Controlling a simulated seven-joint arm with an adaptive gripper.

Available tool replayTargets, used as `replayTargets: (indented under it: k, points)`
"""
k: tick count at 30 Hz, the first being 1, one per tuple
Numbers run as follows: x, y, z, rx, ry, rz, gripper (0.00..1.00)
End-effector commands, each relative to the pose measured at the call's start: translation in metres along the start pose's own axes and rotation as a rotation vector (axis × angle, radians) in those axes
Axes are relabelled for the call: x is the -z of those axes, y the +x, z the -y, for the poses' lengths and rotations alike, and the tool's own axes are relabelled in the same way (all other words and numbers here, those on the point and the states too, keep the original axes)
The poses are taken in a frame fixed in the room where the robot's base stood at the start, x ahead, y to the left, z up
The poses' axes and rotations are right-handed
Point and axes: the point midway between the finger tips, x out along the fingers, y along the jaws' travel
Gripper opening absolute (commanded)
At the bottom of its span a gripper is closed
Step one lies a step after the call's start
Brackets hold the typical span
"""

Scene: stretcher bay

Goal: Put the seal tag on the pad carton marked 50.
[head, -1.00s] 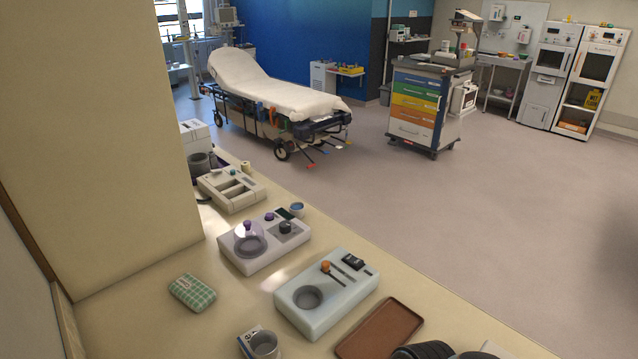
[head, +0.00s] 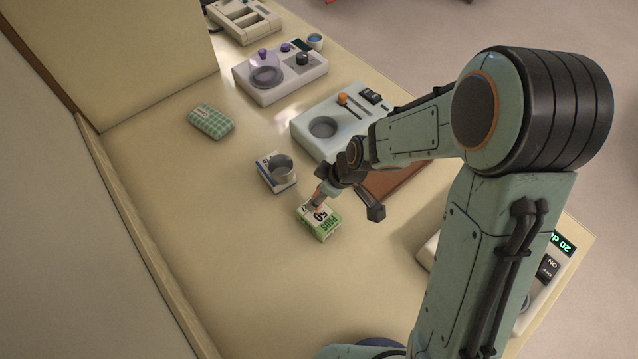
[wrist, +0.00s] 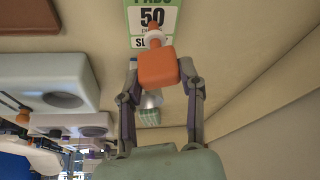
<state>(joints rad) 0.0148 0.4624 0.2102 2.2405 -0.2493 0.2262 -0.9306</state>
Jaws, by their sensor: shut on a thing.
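The pad carton marked 50 (head: 328,229) is a small green and white box on the counter. Its 50 label also faces up in the wrist view (wrist: 151,17). My gripper (head: 325,189) is at the carton's far edge. In the wrist view my gripper (wrist: 158,70) is shut on an orange block with a pale round end, which I take to be the seal tag (wrist: 157,69). Its pale end points at the carton and overlaps the label's lower edge in that view. I cannot tell whether it touches. In the head view the tag is mostly hidden by my fingers.
A blue and white box (head: 266,166) with a grey cup (head: 284,171) stands just beyond the carton. A brown tray (head: 395,186) lies behind my wrist. A pale device (head: 305,122) and a green checked pouch (head: 211,121) are farther off. Counter left of the carton is clear.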

Motion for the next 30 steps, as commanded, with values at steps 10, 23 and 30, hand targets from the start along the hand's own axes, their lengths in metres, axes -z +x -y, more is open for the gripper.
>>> replayTargets:
  k: [10, 23, 30]
  points:
    - [-0.002, 0.003, 0.0, 0.0, 0.001, 0.0, 0.41]
    - [0.0, -0.001, 0.0, -0.002, 0.0, 0.0, 0.64]
    - [0.0, -0.042, -0.002, -0.009, 0.001, -0.002, 0.64]
